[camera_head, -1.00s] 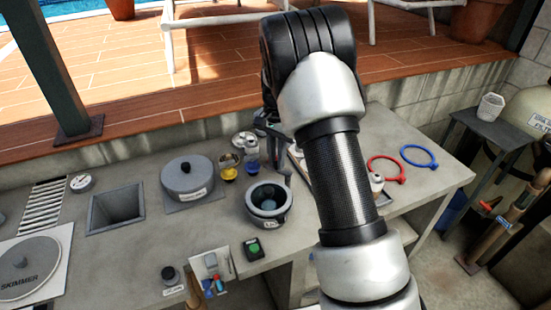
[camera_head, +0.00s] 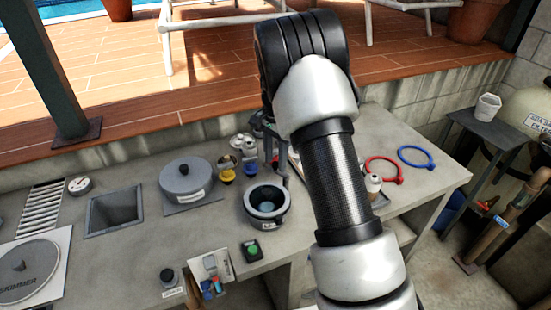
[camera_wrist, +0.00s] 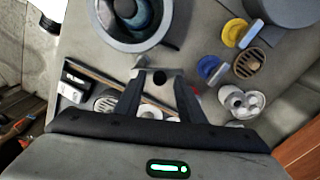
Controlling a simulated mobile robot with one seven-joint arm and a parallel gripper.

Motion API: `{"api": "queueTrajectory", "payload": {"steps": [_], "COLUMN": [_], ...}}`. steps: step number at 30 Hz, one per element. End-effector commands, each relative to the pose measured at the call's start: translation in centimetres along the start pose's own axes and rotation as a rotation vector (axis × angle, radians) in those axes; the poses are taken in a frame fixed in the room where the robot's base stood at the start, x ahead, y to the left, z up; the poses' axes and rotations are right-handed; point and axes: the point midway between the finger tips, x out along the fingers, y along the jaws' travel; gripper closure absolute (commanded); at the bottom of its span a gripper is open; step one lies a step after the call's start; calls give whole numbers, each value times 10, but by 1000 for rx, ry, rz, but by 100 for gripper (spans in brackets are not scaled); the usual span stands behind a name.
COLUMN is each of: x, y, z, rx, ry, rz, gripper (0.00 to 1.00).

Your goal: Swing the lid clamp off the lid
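A round grey pot (camera_head: 283,216) with a thick rim stands mid-bench; it shows at the top of the wrist view (camera_wrist: 92,22), with pale blue curved shapes inside. I cannot make out a clamp bar across its opening. A labelled grey lid (camera_head: 186,180) with a dark knob lies left of the pot.
Yellow (camera_head: 226,172) and blue (camera_head: 250,168) small items stand behind the pot. A green button box (camera_head: 252,249) is in front. A square opening (camera_head: 115,211) is at left. Red (camera_head: 384,169) and blue (camera_head: 417,157) rings lie right of my arm.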

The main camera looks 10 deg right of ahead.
Motion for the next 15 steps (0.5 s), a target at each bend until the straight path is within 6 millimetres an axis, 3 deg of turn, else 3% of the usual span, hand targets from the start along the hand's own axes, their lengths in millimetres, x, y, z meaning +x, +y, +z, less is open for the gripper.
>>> {"api": "queueTrajectory", "payload": {"steps": [10, 15], "x": [-3, -28], "y": [0, 0], "z": [0, 0], "rx": [-1, -2], "ry": [-1, 1], "rz": [2, -1], "gripper": [64, 64]}}
